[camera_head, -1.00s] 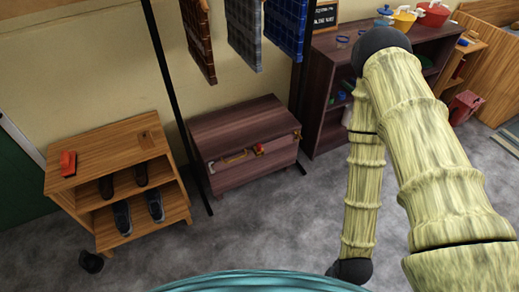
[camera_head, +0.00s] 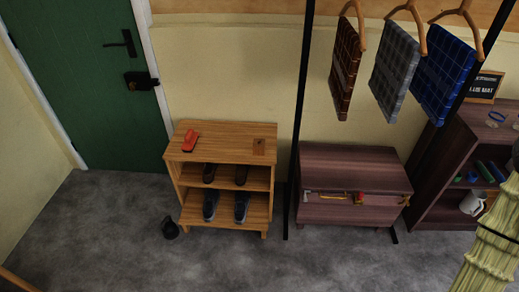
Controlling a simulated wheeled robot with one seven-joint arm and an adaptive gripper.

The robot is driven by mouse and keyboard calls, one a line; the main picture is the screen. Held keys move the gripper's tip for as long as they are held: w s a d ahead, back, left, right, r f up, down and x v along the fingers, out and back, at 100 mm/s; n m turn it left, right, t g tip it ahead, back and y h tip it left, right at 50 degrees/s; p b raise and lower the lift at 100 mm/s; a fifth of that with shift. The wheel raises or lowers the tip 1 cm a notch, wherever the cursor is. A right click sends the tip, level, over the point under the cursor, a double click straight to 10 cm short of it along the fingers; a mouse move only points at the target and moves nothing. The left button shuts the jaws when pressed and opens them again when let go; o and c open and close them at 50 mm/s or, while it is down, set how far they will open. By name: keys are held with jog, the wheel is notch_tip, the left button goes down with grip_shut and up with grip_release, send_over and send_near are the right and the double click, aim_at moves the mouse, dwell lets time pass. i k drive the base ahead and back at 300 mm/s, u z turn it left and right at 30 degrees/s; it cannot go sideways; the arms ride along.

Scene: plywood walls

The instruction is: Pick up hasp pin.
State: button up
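A dark reddish-brown wooden chest (camera_head: 340,165) stands on the floor right of centre, under a clothes rail. Along its front edge, below the lid, several small fittings show: a pale piece (camera_head: 307,196) at the left, a yellowish bar (camera_head: 334,196) in the middle and a red and yellow piece (camera_head: 360,198) to its right. A small orange-brown piece (camera_head: 406,200) is at the right end. They are too small to tell which one is the hasp pin.
A wooden shoe shelf (camera_head: 192,152) with a red object (camera_head: 190,141) on top stands left of the chest. A black rail post (camera_head: 299,130) rises between them. A dark shoe (camera_head: 170,229) lies on the floor. A dark shelf unit (camera_head: 455,165) stands right. Grey floor in front is clear.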

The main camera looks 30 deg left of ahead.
aim_at(361, 195)
jog(key=u, duration=0.4)
jog(key=k, duration=0.55)
jog(key=u, duration=1.05)
jog(key=i, duration=0.95)
jog(key=z, duration=0.7)
